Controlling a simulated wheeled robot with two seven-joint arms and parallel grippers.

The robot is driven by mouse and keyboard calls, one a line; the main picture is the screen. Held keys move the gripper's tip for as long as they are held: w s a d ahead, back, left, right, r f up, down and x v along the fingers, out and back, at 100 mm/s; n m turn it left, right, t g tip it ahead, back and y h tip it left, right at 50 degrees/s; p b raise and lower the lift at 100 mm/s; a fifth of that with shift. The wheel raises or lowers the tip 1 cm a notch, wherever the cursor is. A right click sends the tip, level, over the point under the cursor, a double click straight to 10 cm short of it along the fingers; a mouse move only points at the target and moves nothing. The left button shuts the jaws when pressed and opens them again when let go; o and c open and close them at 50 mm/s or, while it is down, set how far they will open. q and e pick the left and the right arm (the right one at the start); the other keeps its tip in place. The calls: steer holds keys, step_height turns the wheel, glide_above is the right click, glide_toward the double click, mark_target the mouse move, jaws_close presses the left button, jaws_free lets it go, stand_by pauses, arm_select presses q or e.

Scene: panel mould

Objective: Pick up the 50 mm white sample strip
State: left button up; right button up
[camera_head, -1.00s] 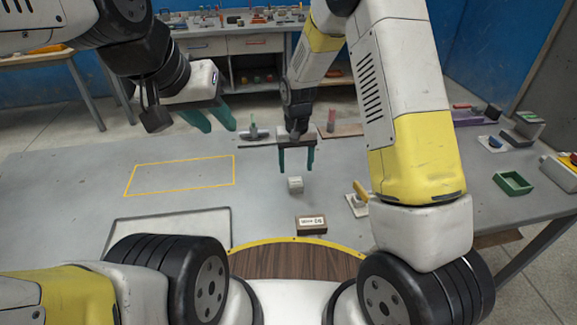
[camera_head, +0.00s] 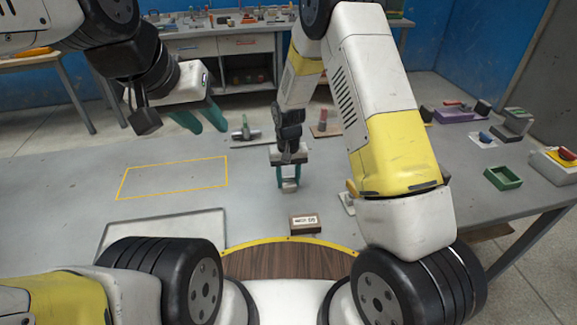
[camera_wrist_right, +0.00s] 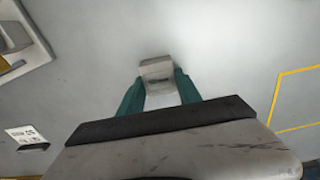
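The white sample strip, seen as a small pale block (camera_head: 289,187), is on the grey table in front of me. It also shows in the right wrist view (camera_wrist_right: 157,69), at the ends of the green fingers. My right gripper (camera_head: 290,182) points down over it, with one finger on each side. The fingers look close to the block's sides, but I cannot tell whether they touch or grip it. No gap under the block is clear. My left gripper (camera_head: 203,122) is raised over the far left of the table, fingers apart and empty.
A labelled block (camera_head: 305,223) stands nearer me. A yellow outlined area (camera_head: 172,178) on the left is empty. A shallow tray (camera_head: 165,231) lies at front left. A green box (camera_head: 503,177) and a switch box (camera_head: 556,167) are at right. A small tool (camera_head: 245,132) lies behind.

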jaws_close()
steer(key=shift+r, duration=0.1)
